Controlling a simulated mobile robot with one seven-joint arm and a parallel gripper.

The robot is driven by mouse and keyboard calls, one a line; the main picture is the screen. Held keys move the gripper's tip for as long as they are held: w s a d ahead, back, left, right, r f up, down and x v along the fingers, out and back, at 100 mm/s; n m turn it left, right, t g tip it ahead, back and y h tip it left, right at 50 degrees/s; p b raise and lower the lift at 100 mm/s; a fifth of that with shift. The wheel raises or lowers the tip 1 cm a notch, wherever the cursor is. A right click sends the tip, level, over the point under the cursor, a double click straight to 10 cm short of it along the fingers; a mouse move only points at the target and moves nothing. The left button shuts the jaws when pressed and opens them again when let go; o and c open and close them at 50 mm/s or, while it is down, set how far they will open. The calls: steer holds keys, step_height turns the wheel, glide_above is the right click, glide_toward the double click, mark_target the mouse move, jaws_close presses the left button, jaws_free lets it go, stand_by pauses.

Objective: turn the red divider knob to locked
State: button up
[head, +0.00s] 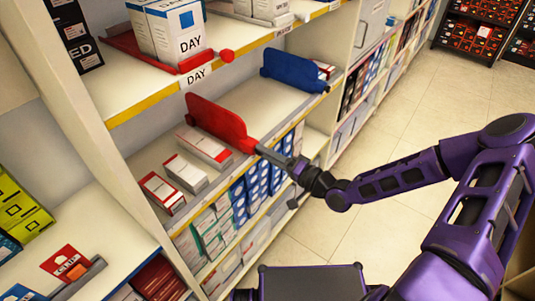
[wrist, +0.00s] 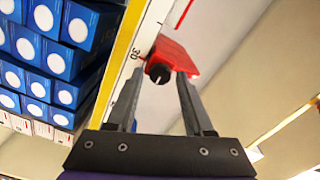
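The red divider (head: 217,122) stands on the middle shelf. The red knob at its front end (head: 250,146) is at the shelf's front edge. In the wrist view the red divider (wrist: 177,55) runs away from the shelf edge, and its knob (wrist: 158,71) shows a dark round end. My gripper (head: 268,153) reaches in from the right, right at the knob. In the wrist view my gripper (wrist: 160,80) is open, with one finger on each side of the knob and gaps visible. I cannot tell the knob's lock marking.
White and red boxes (head: 186,173) stand left of the divider. A blue divider (head: 293,70) stands further along the same shelf. Blue boxes (wrist: 62,58) fill the shelf below. Another red divider (head: 160,52) is on the shelf above. The aisle floor (head: 400,110) is open.

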steer(key=shift+o, duration=0.4)
steer(key=v, duration=1.7)
steer(key=shift+p, duration=0.3)
steer(key=shift+s+d, duration=0.15)
